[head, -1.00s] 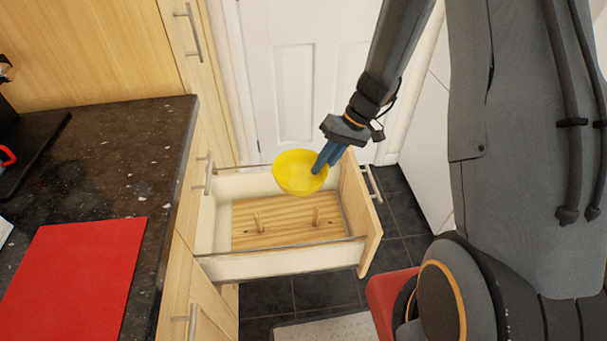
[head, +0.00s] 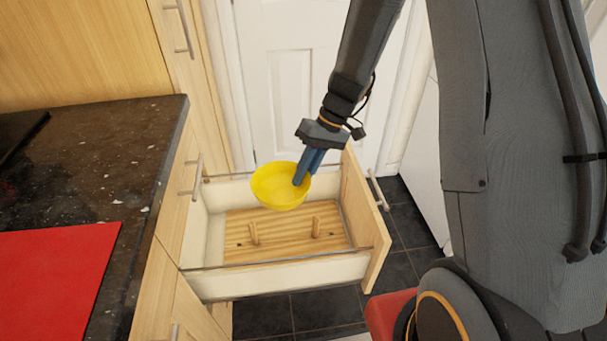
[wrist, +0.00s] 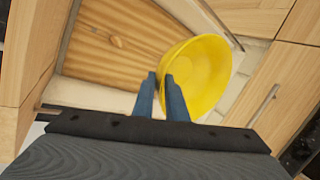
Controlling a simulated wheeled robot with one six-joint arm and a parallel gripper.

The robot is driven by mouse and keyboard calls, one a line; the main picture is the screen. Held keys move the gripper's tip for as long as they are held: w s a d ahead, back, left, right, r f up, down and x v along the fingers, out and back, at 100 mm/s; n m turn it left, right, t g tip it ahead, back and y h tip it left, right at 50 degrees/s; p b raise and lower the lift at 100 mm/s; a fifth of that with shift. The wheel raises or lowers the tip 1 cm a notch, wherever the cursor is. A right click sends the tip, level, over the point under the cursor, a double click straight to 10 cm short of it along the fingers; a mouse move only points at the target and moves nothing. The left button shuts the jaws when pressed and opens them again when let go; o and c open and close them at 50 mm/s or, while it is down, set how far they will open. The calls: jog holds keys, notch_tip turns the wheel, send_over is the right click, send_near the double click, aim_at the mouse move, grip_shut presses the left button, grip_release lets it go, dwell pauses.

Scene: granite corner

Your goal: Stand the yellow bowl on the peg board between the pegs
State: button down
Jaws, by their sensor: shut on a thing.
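The yellow bowl (head: 278,187) is held above the open drawer, tilted a little, its inside showing. My gripper (head: 301,178) is shut on the bowl's right rim, with its blue fingers pinching the wall. In the wrist view the bowl (wrist: 203,75) sits right of the fingertips (wrist: 160,80). The wooden peg board (head: 280,250) lies on the drawer floor. Two upright pegs show on it, a left peg (head: 254,233) and a right peg (head: 316,227). The bowl is over the board's back part and hides some of it. The wrist view shows bare board beside the bowl.
The drawer (head: 280,276) has pale side walls with thin metal rails and a wooden front (head: 365,225) at right. A dark speckled worktop (head: 120,170) with a red mat (head: 55,275) is at left. A white door (head: 290,85) stands behind.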

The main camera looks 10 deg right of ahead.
jog(key=b, duration=1.3)
send_over(304, 231)
jog(key=shift+f, duration=9.7)
jog(key=c, duration=1.7)
grip_release()
jog(key=shift+r, duration=0.1)
jog(key=shift+r+p, duration=4.4)
jog(key=shift+r, duration=1.55)
